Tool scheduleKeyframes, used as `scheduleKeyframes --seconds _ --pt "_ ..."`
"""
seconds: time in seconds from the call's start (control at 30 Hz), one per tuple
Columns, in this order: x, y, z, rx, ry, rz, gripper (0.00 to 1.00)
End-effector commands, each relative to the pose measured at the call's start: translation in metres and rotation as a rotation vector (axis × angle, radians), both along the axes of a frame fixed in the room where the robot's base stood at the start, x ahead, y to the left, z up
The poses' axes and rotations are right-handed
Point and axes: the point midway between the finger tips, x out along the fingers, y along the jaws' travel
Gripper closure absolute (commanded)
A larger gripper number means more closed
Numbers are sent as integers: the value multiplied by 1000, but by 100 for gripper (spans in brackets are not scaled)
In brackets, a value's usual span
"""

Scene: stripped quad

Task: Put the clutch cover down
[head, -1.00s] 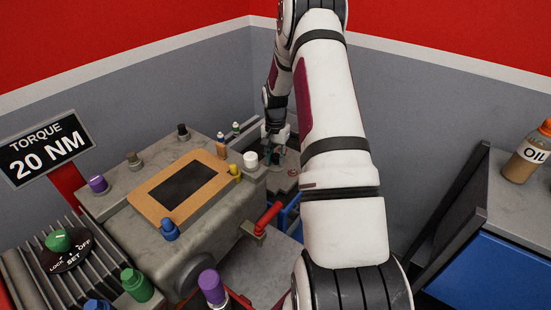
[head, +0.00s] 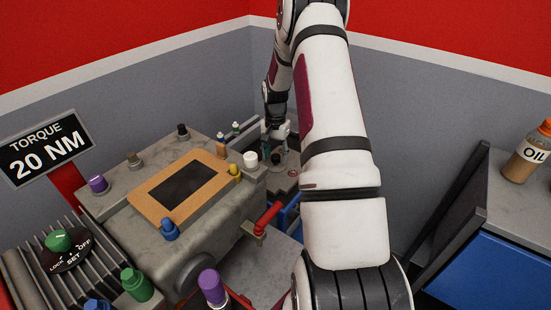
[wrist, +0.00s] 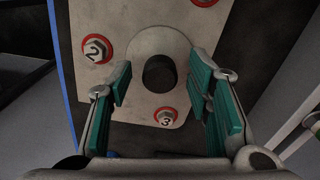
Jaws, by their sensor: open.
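The clutch cover, as I take it, is the light grey plate (wrist: 135,15) with a raised round boss and a dark hole in the wrist view. Red-ringed bolts marked 2 (wrist: 96,49) and 3 (wrist: 166,117) sit on it, and another shows at the top edge. It appears to lie flat on a dark surface. My gripper (wrist: 160,80) is open, its teal-padded fingers on either side of the boss, with gaps visible. In the head view my gripper (head: 275,143) is small and low behind the grey block; the cover there is partly hidden.
A grey block (head: 208,218) with a tan-framed dark opening (head: 182,184) and several coloured knobs stands at left. A red handle (head: 267,217) projects from its right side. An oil bottle (head: 532,152) stands on the right bench. A blue edge (wrist: 65,80) borders the dark surface.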

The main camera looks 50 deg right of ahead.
Motion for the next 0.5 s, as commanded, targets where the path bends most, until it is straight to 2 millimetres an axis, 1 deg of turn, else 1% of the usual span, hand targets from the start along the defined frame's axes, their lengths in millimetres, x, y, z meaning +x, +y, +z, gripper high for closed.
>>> scheduleKeyframes --seconds 0.03,0.3,0.4,0.5 --pt "1 0 11 -3 -2 0 54" --pt "1 0 66 -3 -2 0 54" --pt "1 0 82 -3 -2 1 54" --pt "0 0 94 -2 -1 2 54"
